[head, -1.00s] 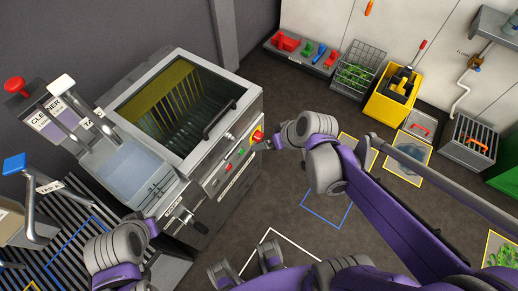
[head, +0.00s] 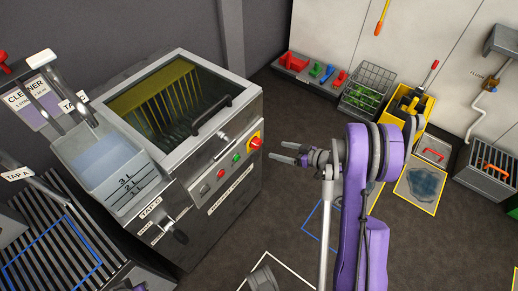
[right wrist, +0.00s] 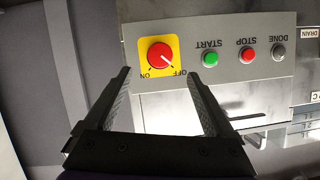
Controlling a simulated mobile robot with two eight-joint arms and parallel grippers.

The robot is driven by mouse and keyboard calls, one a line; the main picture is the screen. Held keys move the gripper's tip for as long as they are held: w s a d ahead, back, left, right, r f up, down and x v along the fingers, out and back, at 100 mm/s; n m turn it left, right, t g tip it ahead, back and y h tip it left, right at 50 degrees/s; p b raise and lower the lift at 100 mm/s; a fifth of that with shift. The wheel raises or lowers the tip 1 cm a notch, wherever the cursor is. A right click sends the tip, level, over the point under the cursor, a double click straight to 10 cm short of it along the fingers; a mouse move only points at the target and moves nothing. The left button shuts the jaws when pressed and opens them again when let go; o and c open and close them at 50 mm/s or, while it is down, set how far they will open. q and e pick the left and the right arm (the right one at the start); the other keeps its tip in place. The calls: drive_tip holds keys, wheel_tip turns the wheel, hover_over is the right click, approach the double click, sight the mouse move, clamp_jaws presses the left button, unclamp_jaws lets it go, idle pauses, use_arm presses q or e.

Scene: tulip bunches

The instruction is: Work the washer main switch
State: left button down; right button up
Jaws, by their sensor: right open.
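The washer (head: 215,155) stands left of centre in the head view, with a control strip on its front. Its main switch (head: 255,141) is a red knob on a yellow plate. In the right wrist view the switch (right wrist: 160,53) appears upside down, with ON and OFF labels; a pale mark on the knob seems to point toward OFF. My right gripper (head: 277,152) is open and empty, just in front of the switch and apart from it. In the right wrist view the knob lies between and beyond its fingertips (right wrist: 159,73).
Green START (right wrist: 210,58), red STOP (right wrist: 248,56) and grey DONE (right wrist: 279,51) buttons sit beside the switch. A lidded opening with a black handle (head: 211,116) tops the washer. A measuring tank (head: 105,165) adjoins it. The floor (head: 290,205) before the washer is clear.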

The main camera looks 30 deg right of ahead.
sight(259, 145)
drive_tip(key=b+x, duration=0.1)
drive_tip(key=x, duration=0.8)
drive_tip(key=shift+w+a+f, duration=0.15)
drive_tip(key=shift+w+a, duration=0.05)
drive_tip(key=shift+w, duration=0.1)
drive_tip(key=c, duration=1.4)
